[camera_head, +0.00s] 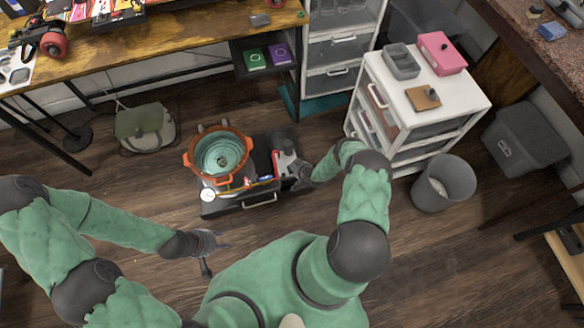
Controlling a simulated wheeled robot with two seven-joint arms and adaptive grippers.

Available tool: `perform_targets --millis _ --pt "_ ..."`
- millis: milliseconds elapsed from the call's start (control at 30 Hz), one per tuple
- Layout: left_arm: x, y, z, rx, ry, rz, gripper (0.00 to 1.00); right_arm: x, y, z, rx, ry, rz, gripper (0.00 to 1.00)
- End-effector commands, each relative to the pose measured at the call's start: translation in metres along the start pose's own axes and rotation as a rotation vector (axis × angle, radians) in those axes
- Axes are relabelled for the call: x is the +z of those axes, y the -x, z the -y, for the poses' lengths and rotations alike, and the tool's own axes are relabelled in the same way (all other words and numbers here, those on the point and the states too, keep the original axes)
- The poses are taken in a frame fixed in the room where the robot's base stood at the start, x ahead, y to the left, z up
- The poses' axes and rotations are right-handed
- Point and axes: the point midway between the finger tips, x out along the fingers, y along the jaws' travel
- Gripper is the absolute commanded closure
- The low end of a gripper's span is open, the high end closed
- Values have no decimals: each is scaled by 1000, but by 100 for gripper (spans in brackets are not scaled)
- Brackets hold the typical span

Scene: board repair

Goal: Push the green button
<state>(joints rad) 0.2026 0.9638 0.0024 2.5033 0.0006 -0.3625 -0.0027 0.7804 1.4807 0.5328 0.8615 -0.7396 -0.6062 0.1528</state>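No green button can be made out with certainty. A tiny green spot (301,14) shows at the right end of the wooden desk, too small to identify. My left gripper (217,257) is over the floor at the lower middle, below the low cart, with its fingers apart and nothing seen between them. My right gripper (294,176) is at the right side of the low dark cart (232,207), beside the items on it. Its fingers are dark and small, so I cannot tell whether it is open or shut. Both grippers are well away from the green spot.
An orange pot (188,160) with teal inside stands on the cart. A wooden desk (180,38) runs along the top left. A white drawer unit (455,95), grey bin (445,185) and dark bin (525,140) stand right. A bag (145,127) lies left.

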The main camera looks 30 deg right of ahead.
Motion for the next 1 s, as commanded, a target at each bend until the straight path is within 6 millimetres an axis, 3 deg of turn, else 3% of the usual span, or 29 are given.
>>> perform_targets --millis 467,1000 --pt "0 4 -2 0 0 0 60 -6 6 2 -1 1 -1 100" --pt "1 32 -11 0 0 0 60 -36 38 15 -1 0 -1 100"
